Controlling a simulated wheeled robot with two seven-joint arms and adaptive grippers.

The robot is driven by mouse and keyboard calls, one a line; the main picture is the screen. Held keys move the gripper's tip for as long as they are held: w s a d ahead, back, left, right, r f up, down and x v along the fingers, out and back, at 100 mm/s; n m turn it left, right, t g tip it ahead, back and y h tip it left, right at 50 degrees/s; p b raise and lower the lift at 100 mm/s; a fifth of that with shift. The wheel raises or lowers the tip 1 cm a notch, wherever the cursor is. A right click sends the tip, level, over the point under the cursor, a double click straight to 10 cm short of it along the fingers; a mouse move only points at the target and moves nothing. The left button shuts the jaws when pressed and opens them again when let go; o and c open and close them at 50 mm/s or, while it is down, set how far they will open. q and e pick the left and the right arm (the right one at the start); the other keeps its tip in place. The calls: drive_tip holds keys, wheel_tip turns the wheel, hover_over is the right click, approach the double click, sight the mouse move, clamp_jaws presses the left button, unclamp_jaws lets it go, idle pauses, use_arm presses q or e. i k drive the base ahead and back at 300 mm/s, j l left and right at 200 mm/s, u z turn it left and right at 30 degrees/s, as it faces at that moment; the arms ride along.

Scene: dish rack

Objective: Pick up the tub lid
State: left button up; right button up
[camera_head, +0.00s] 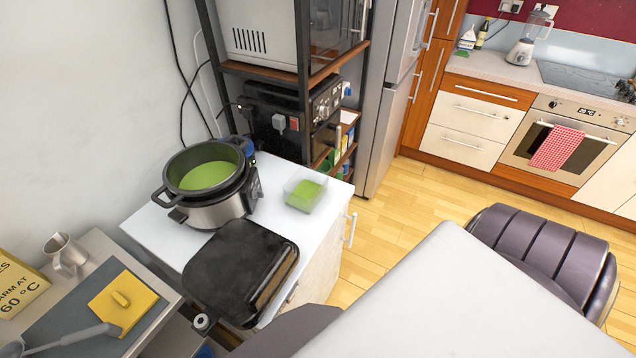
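A yellow square piece with a raised grip on top (118,306) lies on a dark grey mat (66,310) at the lower left. It looks like a lid, but I cannot tell for sure that it is the tub lid. A clear open tub (305,192) with green contents stands on the white counter, right of the pot. No lid is on it. Neither of my grippers shows in the head view.
A pot of green soup (207,183) and a black appliance (238,272) crowd the white counter (170,232). A grey ladle (75,340), a metal jug (64,253) and a yellow box (18,285) are near the mat. A white table (460,300) and chair (545,250) stand right.

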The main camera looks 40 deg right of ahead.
sight(126, 299)
drive_tip(key=z, duration=1.15)
drive_tip(key=u, duration=1.85)
